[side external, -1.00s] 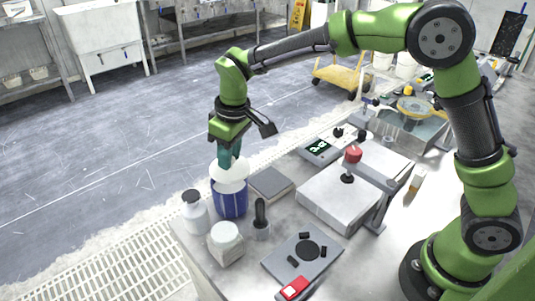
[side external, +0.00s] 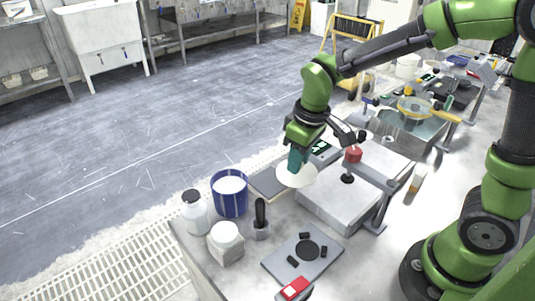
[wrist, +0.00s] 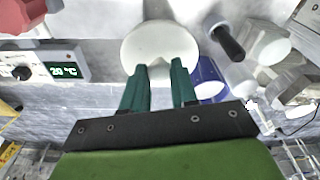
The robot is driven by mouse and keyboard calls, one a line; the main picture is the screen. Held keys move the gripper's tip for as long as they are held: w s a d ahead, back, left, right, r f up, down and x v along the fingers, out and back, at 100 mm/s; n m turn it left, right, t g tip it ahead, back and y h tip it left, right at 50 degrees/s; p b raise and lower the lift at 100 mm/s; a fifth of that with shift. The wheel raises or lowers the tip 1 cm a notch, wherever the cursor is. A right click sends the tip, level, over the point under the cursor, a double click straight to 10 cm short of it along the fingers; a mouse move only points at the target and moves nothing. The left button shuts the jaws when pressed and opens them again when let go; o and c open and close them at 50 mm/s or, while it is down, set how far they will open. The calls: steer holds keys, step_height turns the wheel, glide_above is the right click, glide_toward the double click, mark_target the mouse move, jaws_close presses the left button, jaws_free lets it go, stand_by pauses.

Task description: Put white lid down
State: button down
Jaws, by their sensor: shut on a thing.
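The white lid (side external: 296,175) is a round disc held at the tips of my gripper (side external: 297,160). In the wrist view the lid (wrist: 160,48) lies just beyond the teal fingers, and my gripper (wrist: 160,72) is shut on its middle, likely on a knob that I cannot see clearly. In the side view the lid hangs above the grey square plate and the near-left edge of the white box. The blue container (side external: 230,203) stands open to the left, with white content at its top; part of it also shows in the wrist view (wrist: 207,78).
A grey plate (side external: 270,183) lies beside the blue container. A white bottle (side external: 194,212), a white jar (side external: 226,241) and a black-handled tool (side external: 260,219) stand near the table's left end. A white box (side external: 335,203) and a digital display unit (side external: 322,149) are close to the lid.

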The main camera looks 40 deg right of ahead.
steer(key=w+d+f+n, duration=0.2)
steer(key=w+d, duration=0.8)
steer(key=d, duration=0.2)
step_height(320, 180, down, 10)
steer(key=shift+a+r, duration=0.15)
steer(key=c, duration=0.9)
jaws_free()
